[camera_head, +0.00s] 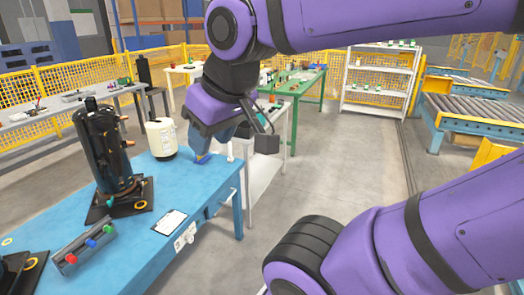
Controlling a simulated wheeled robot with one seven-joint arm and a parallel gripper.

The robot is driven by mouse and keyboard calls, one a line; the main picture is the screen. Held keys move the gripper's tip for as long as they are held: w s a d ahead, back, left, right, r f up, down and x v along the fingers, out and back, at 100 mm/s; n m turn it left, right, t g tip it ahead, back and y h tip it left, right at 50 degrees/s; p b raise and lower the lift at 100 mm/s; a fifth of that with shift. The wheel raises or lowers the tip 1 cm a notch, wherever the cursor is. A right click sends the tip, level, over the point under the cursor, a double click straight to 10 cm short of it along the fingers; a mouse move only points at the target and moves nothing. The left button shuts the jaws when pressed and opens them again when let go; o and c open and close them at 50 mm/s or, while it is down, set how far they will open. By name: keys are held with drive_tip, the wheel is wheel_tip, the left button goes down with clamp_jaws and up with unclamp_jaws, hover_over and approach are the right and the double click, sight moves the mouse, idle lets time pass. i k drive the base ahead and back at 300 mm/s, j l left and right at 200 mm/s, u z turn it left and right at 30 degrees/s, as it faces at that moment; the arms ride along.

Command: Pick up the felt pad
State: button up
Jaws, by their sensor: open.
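I cannot make out the felt pad for certain; it may be small or hidden behind my gripper. My gripper (205,155) points down over the far right end of the blue workbench (150,255), beside a cream cylindrical container (161,139). It is open, and its fingers are small and partly hidden by its own housing. I cannot tell whether the fingertips touch the bench. A small blue and yellow patch shows at the fingertips. A black compressor (103,150) stands upright on a dark base plate (142,190) at the bench's left.
A clipboard with white paper (170,222) lies near the bench's front edge. A green table (310,90), white shelves (380,78) and a roller conveyor (475,105) stand behind.

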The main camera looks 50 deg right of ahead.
sight(231, 159)
drive_tip(key=z, duration=1.15)
drive_tip(key=i+l+u, duration=0.15)
drive_tip(key=i+l, duration=0.2)
drive_tip(key=i, duration=0.3)
drive_tip(key=i+l+u, duration=0.1)
drive_tip(key=i+l, duration=0.3)
drive_tip(key=i, duration=0.25)
drive_tip(key=i+l+u, duration=0.15)
drive_tip(key=i+l, duration=0.3)
drive_tip(key=i, duration=0.2)
